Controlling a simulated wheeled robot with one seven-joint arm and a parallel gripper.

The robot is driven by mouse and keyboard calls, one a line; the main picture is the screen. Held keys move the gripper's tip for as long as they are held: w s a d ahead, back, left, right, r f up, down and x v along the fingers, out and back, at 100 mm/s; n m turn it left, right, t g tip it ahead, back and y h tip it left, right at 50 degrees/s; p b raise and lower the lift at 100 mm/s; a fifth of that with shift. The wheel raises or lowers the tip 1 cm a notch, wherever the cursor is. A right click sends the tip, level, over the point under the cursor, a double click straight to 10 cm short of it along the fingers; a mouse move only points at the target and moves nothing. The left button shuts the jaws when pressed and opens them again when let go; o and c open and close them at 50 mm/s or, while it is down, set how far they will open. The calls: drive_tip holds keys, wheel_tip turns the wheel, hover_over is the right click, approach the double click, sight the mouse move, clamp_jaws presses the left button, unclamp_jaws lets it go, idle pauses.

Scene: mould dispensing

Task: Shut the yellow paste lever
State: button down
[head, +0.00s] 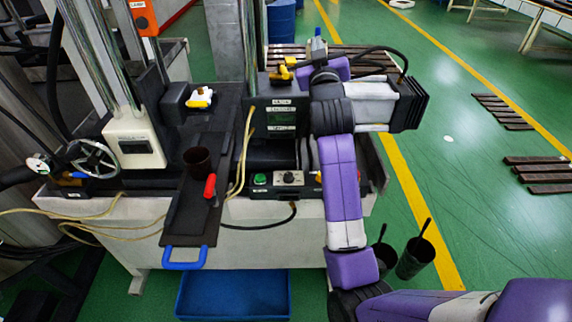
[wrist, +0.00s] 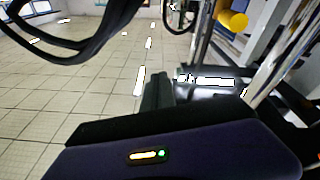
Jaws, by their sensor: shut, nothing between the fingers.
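A yellow lever (head: 281,72) sits on top of the dark dispenser unit at the centre of the machine in the head view. A second yellow handle (head: 200,97), with white on it, is on the dark block further left. I cannot tell from labels which one is the paste lever. In the wrist view a rounded yellow part (wrist: 232,20) shows at the upper right, beyond and to the right of my fingers. My gripper (wrist: 159,76) is shut and empty, with its fingers together. In the head view my wrist is just right of the central yellow lever; contact is not clear.
A dark cup (head: 198,161) stands on the black plate beside a red handle (head: 210,187). A blue tray (head: 234,295) lies below the machine. Dark pots (head: 415,258) stand on the floor at right. Cables and upright metal posts crowd the machine; the green floor at right is mostly free.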

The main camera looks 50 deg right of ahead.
drive_tip(key=s+a+f+n+t+y, duration=0.2)
drive_tip(key=s+a+f+y, duration=0.1)
drive_tip(key=a, duration=0.6)
drive_tip(key=s+a+f+n+t+y, duration=0.2)
drive_tip(key=s+a+f+y, duration=0.2)
drive_tip(key=a+f, duration=0.3)
drive_tip(key=s+a+f+n+t+y, duration=0.2)
drive_tip(key=s+a+f, duration=0.3)
drive_tip(key=a, duration=0.6)
drive_tip(key=shift+s+f+y, duration=0.2)
drive_tip(key=shift+f+y, duration=0.05)
drive_tip(key=shift+y, duration=0.45)
drive_tip(key=s+a+f+g+y, duration=0.1)
drive_tip(key=s+a+f, duration=0.2)
drive_tip(key=s, duration=0.4)
drive_tip(key=s+a+f+g+y, duration=0.2)
drive_tip(key=s+a+f, duration=0.1)
drive_tip(key=s+a, duration=0.3)
drive_tip(key=s+a+f+g+y, duration=0.1)
drive_tip(key=s+a+f+y, duration=0.1)
drive_tip(key=s, duration=0.8)
drive_tip(key=shift+a+f+g, duration=0.3)
drive_tip(key=shift+a+f, duration=0.15)
drive_tip(key=shift+a, duration=0.7)
